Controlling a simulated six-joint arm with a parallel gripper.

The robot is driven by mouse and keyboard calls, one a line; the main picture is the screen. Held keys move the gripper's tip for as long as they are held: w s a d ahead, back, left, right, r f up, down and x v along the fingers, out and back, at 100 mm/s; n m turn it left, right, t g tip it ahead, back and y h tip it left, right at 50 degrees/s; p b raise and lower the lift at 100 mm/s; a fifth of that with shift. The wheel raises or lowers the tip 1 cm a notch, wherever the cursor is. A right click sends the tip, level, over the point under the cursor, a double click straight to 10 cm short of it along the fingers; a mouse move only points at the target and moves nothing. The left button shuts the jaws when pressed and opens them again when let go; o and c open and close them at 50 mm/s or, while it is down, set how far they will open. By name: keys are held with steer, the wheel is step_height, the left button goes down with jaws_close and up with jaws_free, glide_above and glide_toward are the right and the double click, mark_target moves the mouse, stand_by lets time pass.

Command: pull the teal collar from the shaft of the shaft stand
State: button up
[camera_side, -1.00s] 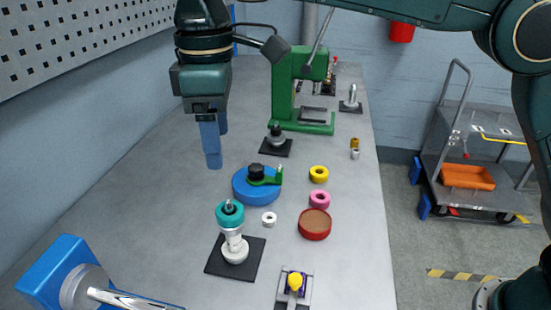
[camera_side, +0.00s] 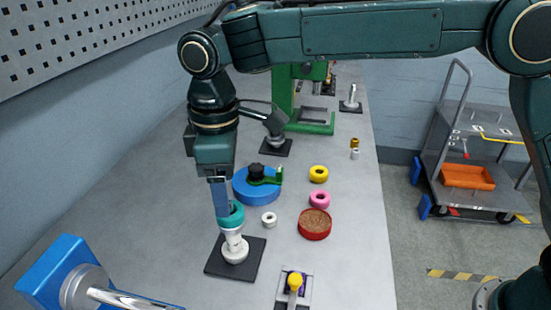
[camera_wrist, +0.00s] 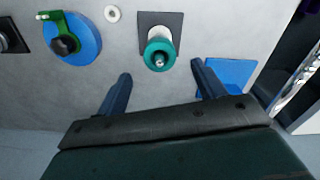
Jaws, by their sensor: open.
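The teal collar (camera_side: 236,214) sits around the upper part of the shaft of the shaft stand. In the wrist view the collar (camera_wrist: 149,55) appears as a ring with the grey shaft tip at its centre. The shaft stand (camera_side: 236,250) is white and upright on a dark square base. My gripper (camera_side: 222,210) is lowered to the collar in the side view, with its fingers partly covering the collar's left side. In the wrist view my gripper (camera_wrist: 162,71) is open, one finger on each side of the collar. Visible gaps separate both fingers from it there.
A blue disc (camera_side: 258,190) with a green lever stands behind the stand. A white ring (camera_side: 269,220), pink ring (camera_side: 319,199), yellow ring (camera_side: 318,174) and red round tray (camera_side: 314,224) lie to the right. A blue block with a metal cylinder (camera_side: 58,277) is at front left.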

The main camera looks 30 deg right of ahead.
steer(key=shift+f, duration=2.35)
steer(key=c, duration=1.1)
steer(key=shift+o, duration=0.2)
steer(key=shift+r, duration=2.05)
steer(key=shift+r, duration=0.9)
steer(key=shift+r, duration=0.2)
steer(key=shift+r, duration=1.85)
